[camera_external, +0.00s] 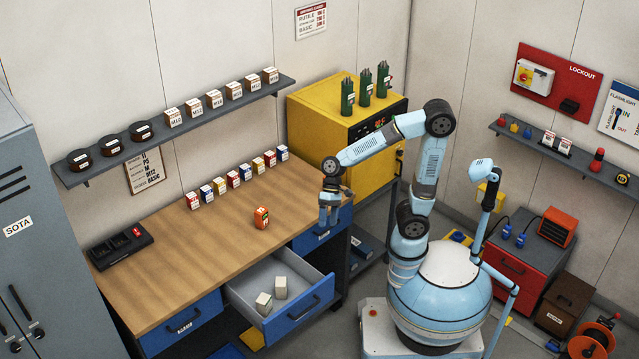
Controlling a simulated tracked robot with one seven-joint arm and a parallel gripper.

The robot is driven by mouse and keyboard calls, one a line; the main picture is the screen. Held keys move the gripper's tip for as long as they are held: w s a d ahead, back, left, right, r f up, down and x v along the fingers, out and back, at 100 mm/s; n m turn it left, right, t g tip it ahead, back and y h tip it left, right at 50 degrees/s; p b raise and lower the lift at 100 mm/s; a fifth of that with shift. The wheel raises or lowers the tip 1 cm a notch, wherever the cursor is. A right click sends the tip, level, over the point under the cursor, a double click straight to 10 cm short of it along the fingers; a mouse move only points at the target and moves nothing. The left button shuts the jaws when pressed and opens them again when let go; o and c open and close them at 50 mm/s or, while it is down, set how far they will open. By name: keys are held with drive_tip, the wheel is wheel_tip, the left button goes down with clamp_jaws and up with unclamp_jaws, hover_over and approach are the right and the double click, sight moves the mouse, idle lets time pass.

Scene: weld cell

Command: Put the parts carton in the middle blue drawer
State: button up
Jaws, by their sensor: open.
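The middle blue drawer (318,304) of the workbench is pulled open, its grey inside showing. Two small pale cartons (263,304) lie inside it, apart from each other. A row of white-and-brown parts cartons (214,98) with printed labels stands on the left wall shelf; I cannot tell which carton the task means. My gripper (329,218) points down near the right end of the workbench, behind and to the right of the open drawer. It is open, with nothing visible in it.
An orange device (261,217) stands on the wooden workbench (190,255). Several small coloured boxes (233,179) line its back edge, and a black tray (122,247) lies at its left. The front middle of the top is clear. A yellow cabinet (310,115) stands behind my arm.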

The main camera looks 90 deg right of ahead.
drive_tip(key=s+d+r+n+t+h, duration=0.4)
drive_tip(key=s+d+r+n+h, duration=0.2)
drive_tip(key=s+d, duration=0.6)
drive_tip(key=shift+s+d+r+h, duration=0.15)
drive_tip(key=shift+s+r+h, duration=0.25)
drive_tip(key=shift+h, duration=0.2)
idle(0.5)
